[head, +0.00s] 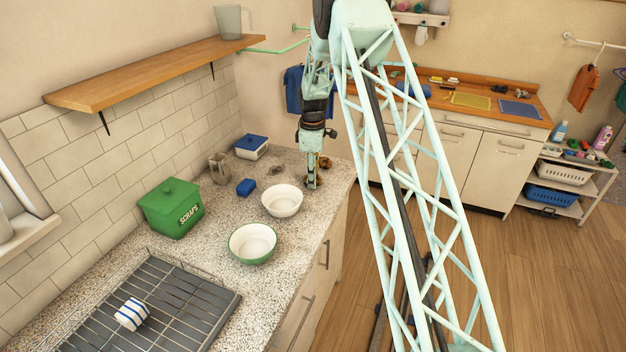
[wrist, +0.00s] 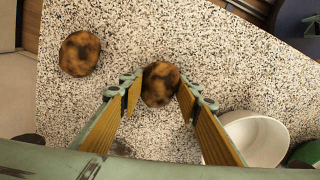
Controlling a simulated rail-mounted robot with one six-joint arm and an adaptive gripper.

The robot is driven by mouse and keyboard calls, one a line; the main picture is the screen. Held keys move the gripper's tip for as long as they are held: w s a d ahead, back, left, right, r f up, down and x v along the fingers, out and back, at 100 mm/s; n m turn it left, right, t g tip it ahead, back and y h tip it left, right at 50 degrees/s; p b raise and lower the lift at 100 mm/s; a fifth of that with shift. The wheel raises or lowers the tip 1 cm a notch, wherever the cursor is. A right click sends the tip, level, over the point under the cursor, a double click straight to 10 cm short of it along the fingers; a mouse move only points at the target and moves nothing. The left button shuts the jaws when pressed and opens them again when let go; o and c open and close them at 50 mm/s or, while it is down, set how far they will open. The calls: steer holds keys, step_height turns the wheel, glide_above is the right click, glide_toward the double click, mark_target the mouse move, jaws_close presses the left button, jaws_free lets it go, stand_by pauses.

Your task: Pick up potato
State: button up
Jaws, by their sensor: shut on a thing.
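A brown, dark-blotched potato (wrist: 161,83) sits between the fingertips of my gripper (wrist: 158,88) in the wrist view, with a finger against each side. My gripper is shut on it, low over the speckled counter. In the head view my gripper (head: 311,182) points down at the counter's right edge, and largely hides the held potato. A second brown potato (wrist: 80,53) lies apart at the upper left of the wrist view. In the head view a brown potato (head: 325,163) shows just behind my gripper.
A white bowl (head: 282,203) stands close to my gripper, also seen in the wrist view (wrist: 258,138). A green-rimmed bowl (head: 252,245), a green scraps bin (head: 171,208), a blue sponge-like block (head: 246,187) and a dish rack (head: 222,302) share the counter. A wooden shelf (head: 160,73) hangs above.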

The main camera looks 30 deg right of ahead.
steer(key=shift+r, duration=0.15)
steer(key=shift+r, duration=1.55)
steer(key=shift+s+r, duration=0.1)
steer(key=shift+s, duration=0.05)
steer(key=s+a, duration=0.1)
steer(key=s, duration=0.4)
steer(key=s+a+r, duration=0.1)
steer(key=s+a, duration=0.1)
steer(key=s, duration=0.3)
steer(key=s+a, duration=0.1)
steer(key=s, duration=0.4)
steer(key=shift+a+r+b, duration=0.2)
steer(key=shift+b, duration=0.2)
steer(key=s+a+r+m+b, duration=0.1)
steer(key=a+r+m+b, duration=0.2)
steer(key=a+r+m, duration=0.2)
steer(key=s+a+r+m+b, duration=0.1)
steer(key=a+r+m+b, duration=0.2)
steer(key=a+r+m, duration=0.3)
steer(key=a+r, duration=0.4)
steer(key=a, duration=0.6)
steer(key=shift+a+r, duration=0.25)
steer(key=shift+r, duration=0.1)
